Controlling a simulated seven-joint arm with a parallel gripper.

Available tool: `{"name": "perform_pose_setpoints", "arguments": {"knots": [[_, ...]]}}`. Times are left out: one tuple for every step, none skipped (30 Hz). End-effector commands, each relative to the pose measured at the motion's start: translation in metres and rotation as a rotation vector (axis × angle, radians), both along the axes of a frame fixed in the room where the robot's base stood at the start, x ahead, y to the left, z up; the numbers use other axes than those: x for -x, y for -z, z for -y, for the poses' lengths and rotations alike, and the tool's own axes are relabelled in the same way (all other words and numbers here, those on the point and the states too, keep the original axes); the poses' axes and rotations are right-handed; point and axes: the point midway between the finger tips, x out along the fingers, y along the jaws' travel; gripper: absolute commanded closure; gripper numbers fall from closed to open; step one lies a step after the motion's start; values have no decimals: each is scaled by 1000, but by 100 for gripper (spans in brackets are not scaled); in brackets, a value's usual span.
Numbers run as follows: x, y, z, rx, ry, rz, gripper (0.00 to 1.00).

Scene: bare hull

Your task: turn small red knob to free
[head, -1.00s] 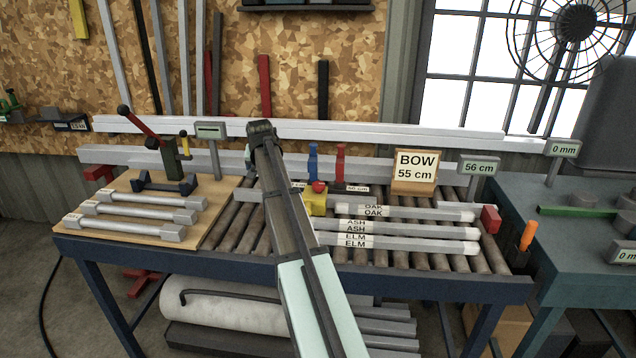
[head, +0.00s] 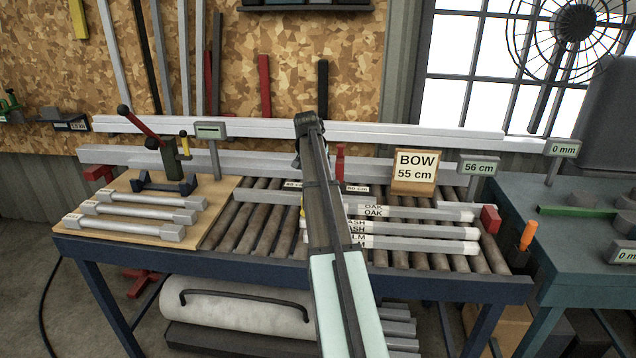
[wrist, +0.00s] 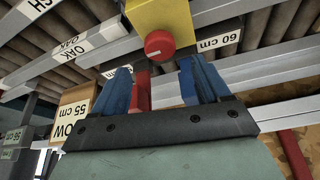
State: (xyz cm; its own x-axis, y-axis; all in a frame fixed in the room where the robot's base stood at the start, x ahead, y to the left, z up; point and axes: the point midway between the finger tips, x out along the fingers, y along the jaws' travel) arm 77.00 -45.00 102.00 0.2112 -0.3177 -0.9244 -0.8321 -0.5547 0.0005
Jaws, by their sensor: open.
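The small red knob (wrist: 159,44) shows in the wrist view as a round cap on a yellow block (wrist: 158,15). My gripper (wrist: 156,68) has two blue fingers standing wide apart, with nothing held between them. The knob appears just past the fingertips, about midway between them, and I see no contact. In the head view my gripper end (head: 306,122) is above the roller table, and my arm hides the knob and nearly all of the yellow block. No mark for the knob's free setting is readable.
A red upright piece (head: 340,158) stands behind the block; it shows between my fingers in the wrist view (wrist: 141,92). A BOW 55 cm sign (head: 415,172) stands to the right. Labelled bars (head: 420,230) lie on the rollers. A lever tool (head: 168,160) stands on a board at left.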

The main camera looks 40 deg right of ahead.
Motion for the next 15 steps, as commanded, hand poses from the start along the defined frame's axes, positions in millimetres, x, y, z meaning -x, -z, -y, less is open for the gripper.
{"name": "perform_pose_setpoints", "arguments": {"knots": [[-2,9,3,-1,0,-1,24],[-3,14,5,-1,0,-1,24],[-5,20,7,-1,0,-2,24],[-6,25,9,-1,0,-1,24],[-7,29,10,-1,0,-1,24],[-8,34,12,0,0,0,24],[-9,38,13,0,0,0,24],[-10,41,14,-1,0,-1,24],[-11,46,16,-1,0,-1,24],[-11,48,17,0,0,0,24],[-12,50,18,0,0,0,24],[-13,53,19,0,0,1,24],[-13,55,20,0,0,1,24],[-13,57,20,0,0,1,24],[-14,58,21,0,0,1,24]]}}
